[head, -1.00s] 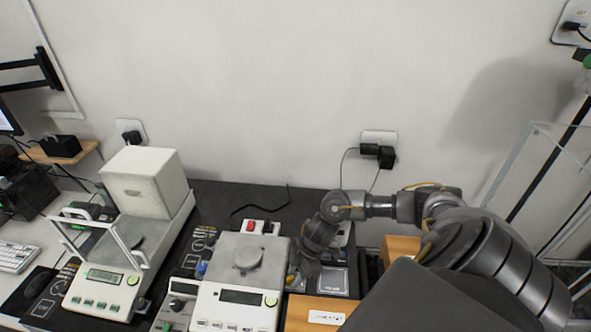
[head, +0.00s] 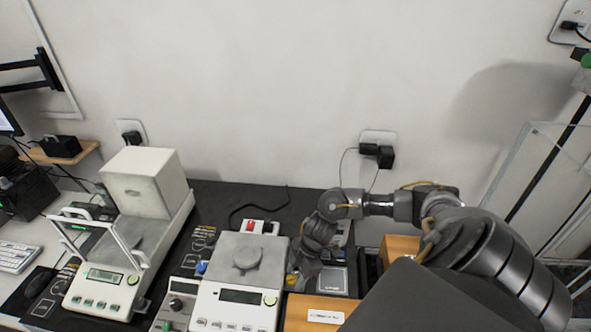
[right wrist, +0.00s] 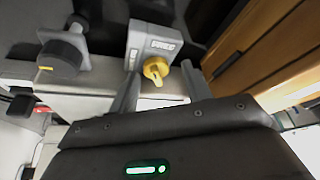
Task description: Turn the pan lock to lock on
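A yellow knob (right wrist: 155,70), which I take for the pan lock, shows in the right wrist view beside a grey block with a small label (right wrist: 160,47). My right gripper (right wrist: 160,75) is open, with one finger on each side of the knob. I cannot tell whether either finger touches it. In the head view the right gripper (head: 298,272) is low at the right side of the middle balance (head: 235,314), and my arm mostly hides it and the knob. The balance has a grey pan (head: 270,259) and a display. The knob's lock marking is not readable. My left gripper is not in view.
A second balance with a raised clear shield (head: 75,240) stands at the left. A small grey device (head: 333,280) and a wooden box (head: 312,313) are close to my right gripper. The wall behind carries a socket with black plugs (head: 380,153).

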